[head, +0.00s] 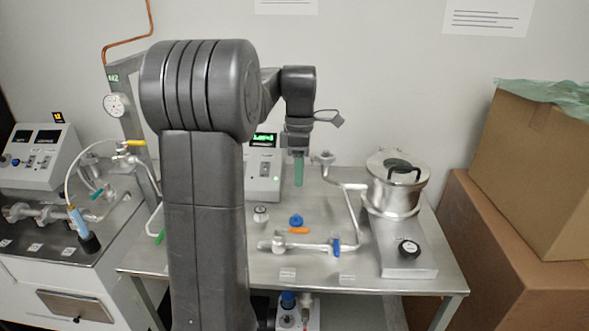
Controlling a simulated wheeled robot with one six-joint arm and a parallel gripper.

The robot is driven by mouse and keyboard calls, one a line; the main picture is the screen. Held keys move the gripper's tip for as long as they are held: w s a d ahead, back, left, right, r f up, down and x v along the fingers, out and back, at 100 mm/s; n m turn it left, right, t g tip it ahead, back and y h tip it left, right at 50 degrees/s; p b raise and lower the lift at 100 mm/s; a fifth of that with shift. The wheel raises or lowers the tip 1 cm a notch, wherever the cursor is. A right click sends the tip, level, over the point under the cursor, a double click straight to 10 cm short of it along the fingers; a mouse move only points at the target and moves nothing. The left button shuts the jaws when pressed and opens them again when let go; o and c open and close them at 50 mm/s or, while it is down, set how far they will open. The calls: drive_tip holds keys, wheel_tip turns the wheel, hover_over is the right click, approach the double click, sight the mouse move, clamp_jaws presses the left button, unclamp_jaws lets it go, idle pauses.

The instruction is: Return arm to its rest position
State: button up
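My arm rises at the left centre of the head view, bends over at the top and reaches out above the steel table (375,290). My gripper (299,172) hangs pointing down over the back middle of the table, with a narrow teal fingertip area showing. The fingers overlap from this angle, so I cannot tell whether they are open or shut. I see no object clearly held in it.
A lidded steel pot (396,190) stands right of my gripper. Pipework with a blue-handled valve (337,247) and an orange-handled valve (298,231) lies in front. A display box (263,178) is behind. Cardboard boxes (532,165) stand right; a gauge (116,105) is left.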

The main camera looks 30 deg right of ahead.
sight(297, 231)
drive_tip(key=f, duration=0.4)
drive_tip(key=s+a+f, duration=0.1)
drive_tip(key=f, duration=0.4)
drive_tip(key=s+f, duration=0.1)
drive_tip(key=f, duration=0.3)
drive_tip(key=shift+s+a+f, duration=0.2)
drive_tip(key=shift+a+f, duration=0.05)
drive_tip(key=shift+f, duration=0.05)
drive_tip(key=shift+f, duration=0.15)
drive_tip(key=shift+s+a+m, duration=0.25)
drive_tip(key=shift+s+m, duration=0.2)
drive_tip(key=shift+m, duration=0.75)
idle(0.6)
drive_tip(key=shift+a+r, duration=0.1)
drive_tip(key=shift+r, duration=0.15)
